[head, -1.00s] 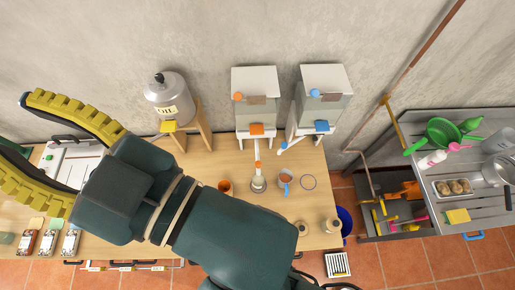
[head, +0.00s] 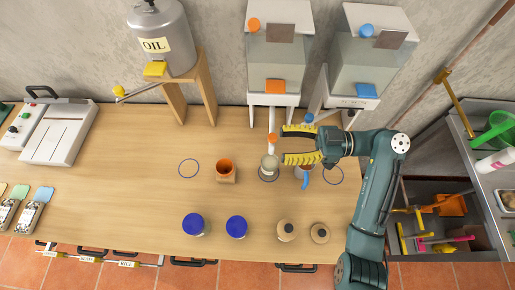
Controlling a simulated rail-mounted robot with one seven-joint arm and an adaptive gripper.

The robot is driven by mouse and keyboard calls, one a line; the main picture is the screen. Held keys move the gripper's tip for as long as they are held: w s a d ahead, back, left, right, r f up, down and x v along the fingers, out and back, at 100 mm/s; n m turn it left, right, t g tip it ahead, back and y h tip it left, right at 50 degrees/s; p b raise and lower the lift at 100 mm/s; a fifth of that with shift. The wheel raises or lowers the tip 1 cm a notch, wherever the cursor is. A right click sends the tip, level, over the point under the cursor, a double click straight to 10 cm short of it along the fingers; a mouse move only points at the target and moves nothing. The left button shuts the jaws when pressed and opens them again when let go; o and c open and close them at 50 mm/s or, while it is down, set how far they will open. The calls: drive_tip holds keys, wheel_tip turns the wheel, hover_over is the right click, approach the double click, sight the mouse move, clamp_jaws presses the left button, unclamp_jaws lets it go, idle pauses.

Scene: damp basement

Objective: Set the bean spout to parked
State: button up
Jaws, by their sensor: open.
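Two clear hoppers stand at the back, one with orange parts (head: 280,55) and one with blue parts (head: 366,58); I cannot read which holds beans. The orange hopper's white spout (head: 271,118) points forward, its orange tip (head: 272,139) over a pale cup (head: 270,162). The blue hopper's spout, with a blue tip (head: 309,118), is swung to the left. My gripper (head: 285,145) is open, its yellow-padded fingers pointing left. In the picture its fingertips are just right of the orange tip; I see no clear contact.
An oil can (head: 165,40) on a wooden stand has a yellow-tipped spout. An orange-brown cup (head: 225,168) stands left of the pale cup. A blue-handled mug (head: 304,178) is partly hidden by my gripper. Blue-lidded jars (head: 194,224) stand in front. The left-middle tabletop is clear.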

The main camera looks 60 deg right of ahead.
sight(272, 136)
drive_tip(key=s+d+f+m+t+h+b, duration=0.25)
drive_tip(key=s+d+f+m+h, duration=0.3)
drive_tip(key=s, duration=0.55)
drive_tip(key=shift+n+g, duration=0.25)
drive_tip(key=shift+n, duration=0.5)
drive_tip(key=w, duration=0.5)
drive_tip(key=w+a, duration=0.1)
drive_tip(key=w, duration=0.5)
drive_tip(key=w+p, duration=0.1)
drive_tip(key=w, duration=0.4)
drive_tip(key=shift+w+a+f, duration=0.2)
drive_tip(key=shift+a+f, duration=0.05)
drive_tip(key=shift+f, duration=0.1)
clamp_jaws()
